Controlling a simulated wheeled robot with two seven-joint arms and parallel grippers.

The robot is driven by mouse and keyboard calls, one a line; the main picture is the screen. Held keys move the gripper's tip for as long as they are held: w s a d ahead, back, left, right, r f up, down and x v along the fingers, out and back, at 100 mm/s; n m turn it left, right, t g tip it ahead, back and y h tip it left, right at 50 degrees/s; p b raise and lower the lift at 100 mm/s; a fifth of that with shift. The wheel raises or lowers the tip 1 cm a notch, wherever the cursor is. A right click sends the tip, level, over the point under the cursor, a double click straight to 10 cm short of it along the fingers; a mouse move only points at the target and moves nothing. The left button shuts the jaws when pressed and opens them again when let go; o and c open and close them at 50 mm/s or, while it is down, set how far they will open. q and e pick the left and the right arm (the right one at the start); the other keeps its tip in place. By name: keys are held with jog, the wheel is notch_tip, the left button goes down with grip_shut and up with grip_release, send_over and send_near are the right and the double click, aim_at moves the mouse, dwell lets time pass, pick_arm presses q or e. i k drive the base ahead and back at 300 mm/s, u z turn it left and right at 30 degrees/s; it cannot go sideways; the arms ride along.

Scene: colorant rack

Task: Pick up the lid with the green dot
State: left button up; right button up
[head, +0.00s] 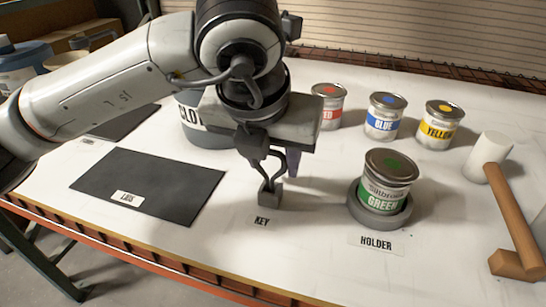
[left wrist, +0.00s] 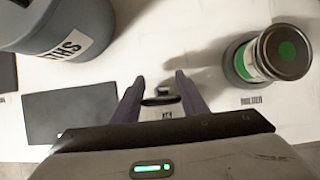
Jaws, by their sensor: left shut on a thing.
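The lid with the green dot (head: 393,164) sits on top of the green-labelled can (head: 383,193), which stands upright in the round grey holder (head: 378,220). The lid also shows at the right of the left wrist view (left wrist: 287,51). My left gripper (head: 275,170) is left of the can, above the KEY label, and is shut on the grey key (head: 270,195). The key also shows between the fingers in the left wrist view (left wrist: 162,98). Whether the key touches the table is hard to tell. My right gripper is not in view.
Red (head: 328,106), blue (head: 382,117) and yellow (head: 438,126) cans stand behind the holder. A mallet (head: 512,205) lies at the right. A black LIDS mat (head: 185,185) lies empty at the left. A grey cloths bin (left wrist: 62,22) stands behind my left gripper.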

aim_at(390, 166)
jog(key=k, duration=1)
